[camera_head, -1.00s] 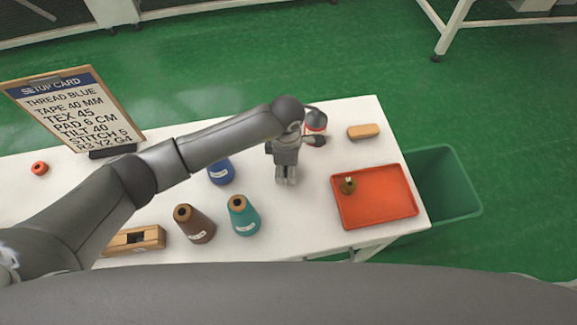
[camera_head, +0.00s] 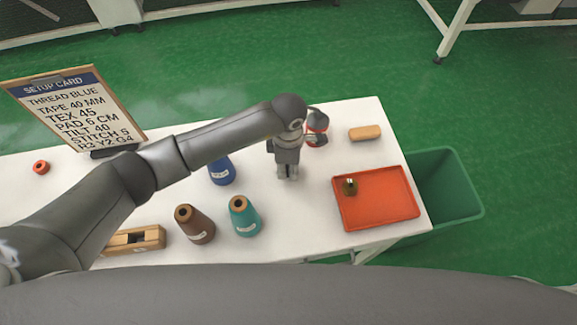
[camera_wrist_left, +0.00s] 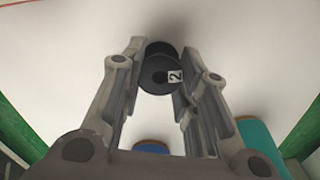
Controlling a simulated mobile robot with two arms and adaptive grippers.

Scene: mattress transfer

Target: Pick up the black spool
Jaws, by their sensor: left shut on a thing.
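The black spool (camera_wrist_left: 154,82) shows in the left wrist view between the two fingers of my left gripper (camera_wrist_left: 163,52). A white label with a "2" is on its dark round end. The gripper is shut on it. In the head view my left gripper (camera_head: 288,172) points down over the white table, right of the blue spool; the black spool is hidden there. I cannot tell whether the spool touches the table. My right gripper is not in view.
Blue (camera_head: 221,171), teal (camera_head: 244,217) and brown (camera_head: 194,225) cones stand nearby on the table (camera_head: 295,222). A red tray (camera_head: 385,205) holds a small brass item. A red and dark object (camera_head: 317,127) stands behind the gripper. A green bin (camera_head: 455,185) is beyond the right edge.

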